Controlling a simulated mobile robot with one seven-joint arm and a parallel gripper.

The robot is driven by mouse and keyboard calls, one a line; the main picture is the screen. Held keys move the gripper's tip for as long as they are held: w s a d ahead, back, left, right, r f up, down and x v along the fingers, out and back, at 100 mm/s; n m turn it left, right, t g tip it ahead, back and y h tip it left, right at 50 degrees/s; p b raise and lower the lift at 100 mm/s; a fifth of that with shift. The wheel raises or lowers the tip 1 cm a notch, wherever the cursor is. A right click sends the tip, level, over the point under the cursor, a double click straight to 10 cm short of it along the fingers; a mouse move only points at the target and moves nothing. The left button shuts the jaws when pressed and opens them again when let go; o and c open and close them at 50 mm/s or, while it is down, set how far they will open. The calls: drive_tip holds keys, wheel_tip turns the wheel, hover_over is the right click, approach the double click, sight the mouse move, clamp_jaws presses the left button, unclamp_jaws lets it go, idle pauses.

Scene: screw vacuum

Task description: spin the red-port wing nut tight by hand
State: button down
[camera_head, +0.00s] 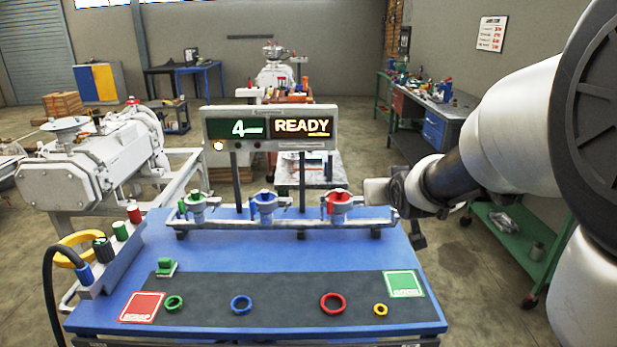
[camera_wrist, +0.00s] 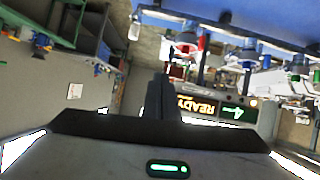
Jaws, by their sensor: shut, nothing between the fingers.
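The red port (camera_head: 339,205) is the rightmost of three coloured ports on the grey manifold, with a red part around its metal body. I cannot make out its wing nut clearly. The red port also shows upside down near the top of the wrist view (camera_wrist: 187,40). My gripper (camera_head: 418,240) is right of the manifold's end, apart from the red port. In the wrist view my gripper's dark fingers (camera_wrist: 160,97) are together, with nothing between them.
The green port (camera_head: 196,205) and blue port (camera_head: 264,206) share the manifold. A display (camera_head: 270,128) reading "4" and "READY" stands behind. Red, blue, green and yellow rings lie on the dark mat (camera_head: 285,295). A green cart (camera_head: 515,235) stands right of the blue table.

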drive_tip(key=w+d+f+t+b, duration=0.2)
drive_tip(key=w+f+b, duration=0.2)
drive_tip(key=w+f, duration=1.1)
drive_tip(key=w, duration=0.3)
drive_tip(key=shift+d+n+t+b, duration=0.2)
drive_tip(key=shift+n+t+b, duration=0.1)
drive_tip(key=shift+t+b, duration=0.1)
